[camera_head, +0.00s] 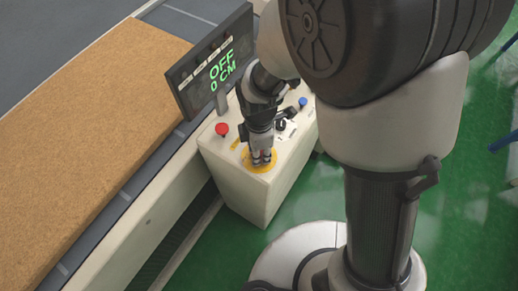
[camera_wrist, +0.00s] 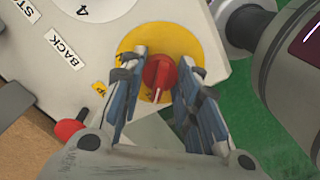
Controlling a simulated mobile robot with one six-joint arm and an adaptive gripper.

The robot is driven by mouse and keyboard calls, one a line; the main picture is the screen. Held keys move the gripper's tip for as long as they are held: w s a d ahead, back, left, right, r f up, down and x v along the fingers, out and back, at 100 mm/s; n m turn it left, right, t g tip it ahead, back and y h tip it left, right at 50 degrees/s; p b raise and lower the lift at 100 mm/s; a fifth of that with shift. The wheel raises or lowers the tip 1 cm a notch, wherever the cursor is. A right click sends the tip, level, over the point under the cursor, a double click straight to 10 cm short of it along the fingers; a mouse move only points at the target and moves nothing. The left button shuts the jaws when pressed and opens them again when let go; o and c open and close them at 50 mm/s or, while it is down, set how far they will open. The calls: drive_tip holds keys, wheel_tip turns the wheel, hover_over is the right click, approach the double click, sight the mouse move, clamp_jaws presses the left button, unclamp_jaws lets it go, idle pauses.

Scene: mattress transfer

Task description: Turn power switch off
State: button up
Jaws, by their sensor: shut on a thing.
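The power switch is a red rotary knob (camera_wrist: 161,74) on a round yellow plate (camera_wrist: 150,36) in the wrist view. A pale mark on the knob points toward the bottom of that view. My gripper (camera_wrist: 158,68) has a finger on either side of the knob and is shut on it. In the head view my gripper (camera_head: 262,158) points down onto the yellow plate (camera_head: 270,167) at the near end of the white control box (camera_head: 236,178); the knob is hidden there by my fingers. The screen (camera_head: 212,62) shows green text "OFF" and "0 CM".
A red button (camera_head: 221,129) sits left of my gripper; a black dial (camera_head: 281,124) and a blue button (camera_head: 303,102) sit beyond it on the box. A brown mattress (camera_head: 90,120) lies on the conveyor at left. Green floor (camera_head: 310,195) is open at right.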

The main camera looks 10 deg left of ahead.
drive_tip(key=o, duration=1.1)
wheel_tip(320, 180, up, 12)
idle(0.4)
